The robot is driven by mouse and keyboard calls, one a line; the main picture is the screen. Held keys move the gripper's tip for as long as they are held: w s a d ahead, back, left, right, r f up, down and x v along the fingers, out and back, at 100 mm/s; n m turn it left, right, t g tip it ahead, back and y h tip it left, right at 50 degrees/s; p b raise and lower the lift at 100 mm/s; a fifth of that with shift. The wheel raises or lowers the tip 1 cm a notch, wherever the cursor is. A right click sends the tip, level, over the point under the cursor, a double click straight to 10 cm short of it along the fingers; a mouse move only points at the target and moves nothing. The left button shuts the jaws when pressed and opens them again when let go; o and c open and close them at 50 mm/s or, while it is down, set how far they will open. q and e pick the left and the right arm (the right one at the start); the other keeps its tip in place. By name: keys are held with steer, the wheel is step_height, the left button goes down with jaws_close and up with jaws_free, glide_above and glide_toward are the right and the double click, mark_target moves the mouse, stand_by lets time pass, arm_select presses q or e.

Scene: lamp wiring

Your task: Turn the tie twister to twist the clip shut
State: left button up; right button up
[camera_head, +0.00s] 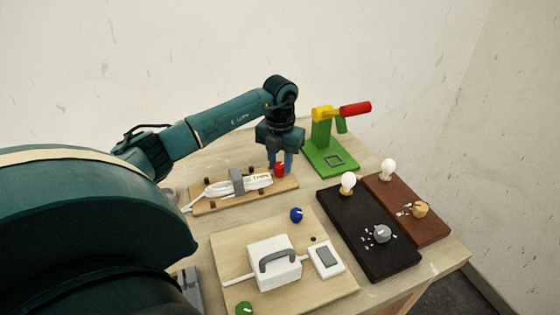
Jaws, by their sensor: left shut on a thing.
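A wooden board (210,207) at the back left of the table carries a bundled white cable (218,189) with a grey clip (237,182) around it. The red tie twister (279,171) stands at the right end of this board. The twister's lower part is hard to make out. I cannot tell how tight the clip sits on the cable. My right gripper is not in view.
A green press with a red handle (355,109) stands just right of my left gripper. A black board (347,220) and a brown board (404,207) with bulbs lie at right. A light board (232,246) with a white box (273,272) is in front.

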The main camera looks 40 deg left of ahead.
arm_select(q)
steer(key=m+b, duration=0.1)
steer(key=m, duration=0.2)
steer(key=shift+m, duration=0.4)
steer(key=m, duration=0.4)
steer(key=shift+w+m+b, duration=0.1)
steer(key=shift+m+b, duration=0.2)
steer(key=shift+b, duration=0.1)
steer(key=m, duration=0.3)
steer(key=shift+d+b, duration=0.1)
steer(key=shift+b, duration=0.2)
steer(key=m, duration=0.3)
steer(key=shift+m+b, duration=0.3)
steer(key=shift+m, duration=0.5)
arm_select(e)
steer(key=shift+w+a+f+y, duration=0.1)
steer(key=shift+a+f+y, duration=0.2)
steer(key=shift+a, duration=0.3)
arm_select(q)
steer(key=shift+r+m, duration=0.1)
steer(key=shift+m, duration=0.2)
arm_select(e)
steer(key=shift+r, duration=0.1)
arm_select(q)
steer(key=o, duration=1)
steer(key=shift+c, duration=0.2)
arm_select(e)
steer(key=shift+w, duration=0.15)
